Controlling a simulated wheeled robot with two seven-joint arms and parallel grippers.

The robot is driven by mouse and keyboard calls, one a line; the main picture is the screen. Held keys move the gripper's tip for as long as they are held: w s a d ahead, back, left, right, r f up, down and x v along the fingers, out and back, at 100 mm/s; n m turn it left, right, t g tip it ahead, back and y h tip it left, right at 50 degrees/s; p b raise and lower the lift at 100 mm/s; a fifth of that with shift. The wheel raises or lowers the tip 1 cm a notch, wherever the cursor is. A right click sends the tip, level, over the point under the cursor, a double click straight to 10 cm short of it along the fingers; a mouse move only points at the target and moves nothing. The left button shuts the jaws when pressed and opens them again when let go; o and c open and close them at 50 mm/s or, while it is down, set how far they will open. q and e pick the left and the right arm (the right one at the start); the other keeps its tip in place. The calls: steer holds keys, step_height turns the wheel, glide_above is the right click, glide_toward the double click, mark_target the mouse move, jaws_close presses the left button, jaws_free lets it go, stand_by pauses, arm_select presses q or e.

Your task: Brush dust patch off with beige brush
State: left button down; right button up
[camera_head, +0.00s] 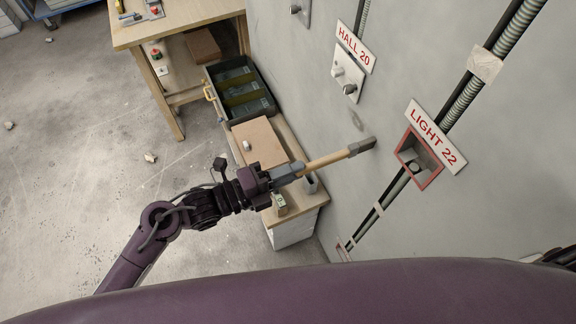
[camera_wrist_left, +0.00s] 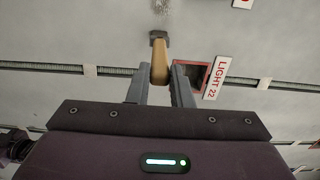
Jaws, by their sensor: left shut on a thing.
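My left gripper (camera_head: 299,170) is shut on the beige brush (camera_head: 328,159), holding it by the handle. The brush points away from the gripper toward the grey wall, its dark grey head (camera_head: 360,147) close to the wall. I cannot tell whether the head touches it. A faint grey dust patch (camera_head: 357,121) is on the wall, just above the head in the head view. In the left wrist view the brush (camera_wrist_left: 159,62) sticks out between the fingers, and the speckled dust patch (camera_wrist_left: 162,14) lies just beyond its head. My right gripper is not in view.
A red-framed wall box (camera_head: 436,170) under the sign "LIGHT 22" (camera_head: 436,136) is right of the brush head. A switch plate (camera_head: 348,73) is above. Below the arm stands a wooden bench (camera_head: 309,201) with a cardboard box (camera_head: 262,143) and a dark divided crate (camera_head: 268,108).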

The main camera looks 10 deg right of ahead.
arm_select(q)
steer(key=shift+w+a+b, duration=1.7)
steer(key=shift+w+b, duration=1.25)
steer(key=shift+w, duration=2.35)
steer(key=s+d+p, duration=0.2)
steer(key=s+d, duration=0.1)
steer(key=s, duration=0.7)
steer(key=shift+s+d, duration=0.2)
steer(key=shift+s, duration=0.15)
steer(key=shift+a, duration=0.1)
steer(key=p+v, duration=0.1)
steer(key=v, duration=0.7)
steer(key=shift+a, duration=0.4)
steer(key=shift+s, duration=0.1)
